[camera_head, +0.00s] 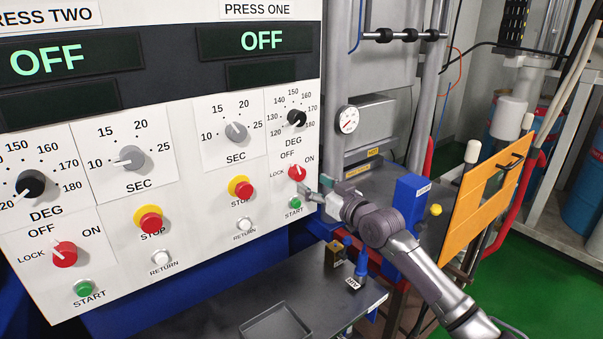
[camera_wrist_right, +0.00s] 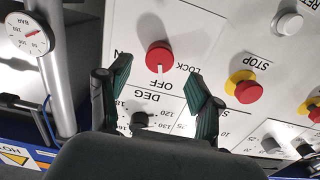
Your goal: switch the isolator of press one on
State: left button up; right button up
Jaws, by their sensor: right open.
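The press one isolator is a red knob (camera_head: 297,172) on the white panel's right side, with OFF above, ON to the right and LOCK to the left. In the right wrist view the knob (camera_wrist_right: 160,55) appears upside down, and its white mark points toward OFF. The press one display (camera_head: 262,40) reads OFF. My right gripper (camera_head: 316,188) is at the panel, just below and right of the knob. In the wrist view its two green-padded fingers (camera_wrist_right: 163,88) are spread and empty, with the knob ahead, beyond the tips. My left gripper is not in view.
The green START button (camera_head: 295,203) lies just below the knob, and the yellow-red STOP button (camera_head: 241,187) to its left. A black shelf (camera_head: 215,315) with a tray is below. A blue box (camera_head: 410,197) and an orange panel (camera_head: 480,205) stand to the right.

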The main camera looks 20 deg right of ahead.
aim_at(301, 176)
jog(key=x, duration=0.5)
jog(key=shift+w+a, duration=0.15)
jog(key=shift+w, duration=0.2)
jog(key=shift+c, duration=0.2)
jog(key=c, duration=1.1)
